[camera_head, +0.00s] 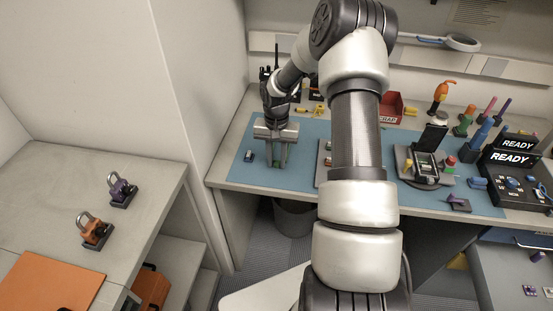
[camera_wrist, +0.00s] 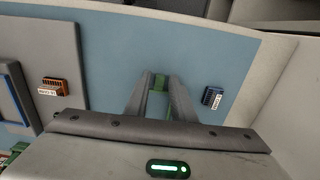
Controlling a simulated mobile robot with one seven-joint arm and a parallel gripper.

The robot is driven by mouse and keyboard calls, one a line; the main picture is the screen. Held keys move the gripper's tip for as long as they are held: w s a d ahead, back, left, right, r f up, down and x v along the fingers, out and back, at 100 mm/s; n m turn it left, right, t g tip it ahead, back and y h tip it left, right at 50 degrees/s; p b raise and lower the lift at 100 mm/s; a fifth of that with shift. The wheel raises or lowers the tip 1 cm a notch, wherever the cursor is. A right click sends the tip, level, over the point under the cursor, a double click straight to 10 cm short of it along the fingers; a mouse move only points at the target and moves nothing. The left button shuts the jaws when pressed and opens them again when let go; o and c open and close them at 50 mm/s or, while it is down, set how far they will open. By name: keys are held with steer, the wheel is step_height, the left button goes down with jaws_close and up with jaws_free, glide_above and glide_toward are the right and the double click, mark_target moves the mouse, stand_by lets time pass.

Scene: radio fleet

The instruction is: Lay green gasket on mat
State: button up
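My gripper (camera_head: 281,163) points down over the mat. In the wrist view, my gripper's fingers (camera_wrist: 160,85) are close together with the green gasket (camera_wrist: 159,79) between them. Pale blue shows through the middle of the green piece. In the head view only a sliver of green (camera_head: 283,163) shows between the fingers. Whether the gasket touches the mat cannot be told.
A small blue labelled block (camera_wrist: 212,97) lies on the mat beside my gripper. On the other side, a grey board (camera_wrist: 85,50) carries an orange labelled block (camera_wrist: 54,87). A red bin (camera_head: 391,107) and a device on a round stand (camera_head: 426,168) are farther right.

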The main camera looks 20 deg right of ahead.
steer(key=shift+o, duration=0.3)
steer(key=shift+r, duration=0.1)
steer(key=shift+r+p, duration=0.3)
steer(key=shift+p, duration=0.05)
step_height(320, 180, up, 12)
steer(key=shift+r+p, duration=0.2)
steer(key=shift+p, duration=0.1)
